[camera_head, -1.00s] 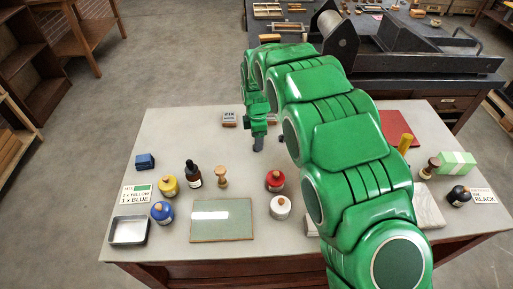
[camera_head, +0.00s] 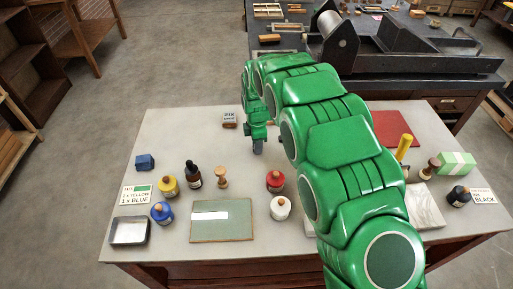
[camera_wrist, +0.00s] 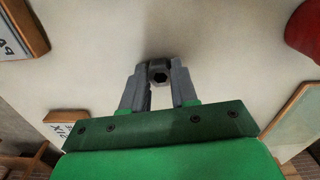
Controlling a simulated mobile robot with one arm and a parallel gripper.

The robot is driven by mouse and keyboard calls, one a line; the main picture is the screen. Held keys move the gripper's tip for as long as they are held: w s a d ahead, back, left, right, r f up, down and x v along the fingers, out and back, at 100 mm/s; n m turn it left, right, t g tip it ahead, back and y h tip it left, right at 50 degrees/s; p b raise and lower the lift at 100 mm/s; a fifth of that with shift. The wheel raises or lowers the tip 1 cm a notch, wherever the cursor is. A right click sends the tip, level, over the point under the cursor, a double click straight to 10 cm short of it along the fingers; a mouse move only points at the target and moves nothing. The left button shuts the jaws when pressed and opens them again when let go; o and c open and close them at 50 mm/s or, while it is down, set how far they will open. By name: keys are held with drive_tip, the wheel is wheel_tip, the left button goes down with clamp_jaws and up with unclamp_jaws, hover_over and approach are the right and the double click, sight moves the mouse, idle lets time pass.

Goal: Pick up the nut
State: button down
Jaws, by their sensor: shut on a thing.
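The nut (camera_wrist: 159,73) is a small dark grey ring with a hole, held between the two grey fingertips in the wrist view. My gripper (camera_wrist: 158,80) is shut on it. In the head view my gripper (camera_head: 258,147) points down over the back middle of the pale table (camera_head: 180,130). The nut is too small to make out there. I cannot tell whether it touches the table top.
The table's back left is fairly clear.

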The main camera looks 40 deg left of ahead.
drive_tip(key=shift+r, duration=1.65)
drive_tip(key=shift+s+d+r, duration=0.15)
drive_tip(key=shift+d+r, duration=0.1)
drive_tip(key=s+d+r, duration=0.8)
drive_tip(key=d+r, duration=0.1)
drive_tip(key=d, duration=0.1)
drive_tip(key=shift+d, duration=0.3)
drive_tip(key=shift+s+r, duration=0.1)
